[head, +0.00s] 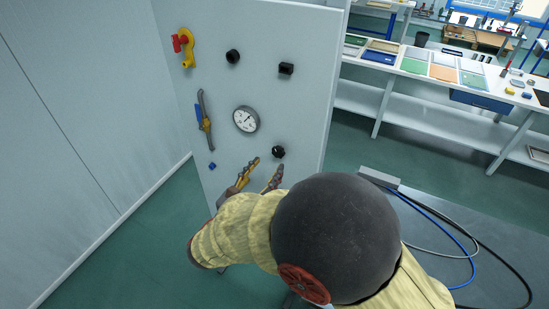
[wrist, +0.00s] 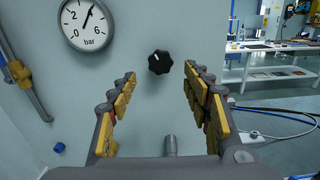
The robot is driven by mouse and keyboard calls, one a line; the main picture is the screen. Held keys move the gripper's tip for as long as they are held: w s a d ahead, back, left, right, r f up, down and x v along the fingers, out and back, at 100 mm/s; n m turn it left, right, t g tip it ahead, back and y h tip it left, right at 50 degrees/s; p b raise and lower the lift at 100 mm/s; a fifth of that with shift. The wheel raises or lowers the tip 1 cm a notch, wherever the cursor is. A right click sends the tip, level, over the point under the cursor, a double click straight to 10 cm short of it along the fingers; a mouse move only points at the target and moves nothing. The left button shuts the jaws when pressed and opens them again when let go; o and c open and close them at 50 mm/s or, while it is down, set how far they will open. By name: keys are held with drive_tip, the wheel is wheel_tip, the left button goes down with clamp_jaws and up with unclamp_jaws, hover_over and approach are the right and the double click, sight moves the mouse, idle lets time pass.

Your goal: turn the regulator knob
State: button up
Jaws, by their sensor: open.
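A black lobed knob with a white mark, which looks like the regulator knob (head: 278,152), is on the grey panel, below and right of the round gauge. In the wrist view the knob (wrist: 160,62) shows whole, between and beyond the two fingers. My gripper (head: 268,164) is open and empty, with its yellow-padded fingers pointing at the panel. In the head view the fingertips are just below the knob. In the wrist view the gripper's fingers (wrist: 159,74) lie left and right of it, with clear gaps. I see no contact with the knob.
A white pressure gauge (head: 246,119) is up and left of the knob. Two black fittings (head: 232,57) (head: 286,68) are higher. A yellow-and-red valve (head: 184,47), a blue-handled lever valve (head: 203,112) and a small blue piece (head: 212,166) are at left. Hoses (head: 450,235) lie at right.

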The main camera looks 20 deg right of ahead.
sight(277, 155)
drive_tip(key=shift+x, duration=2.75)
drive_tip(key=shift+c, duration=1.4)
drive_tip(key=c, duration=0.9)
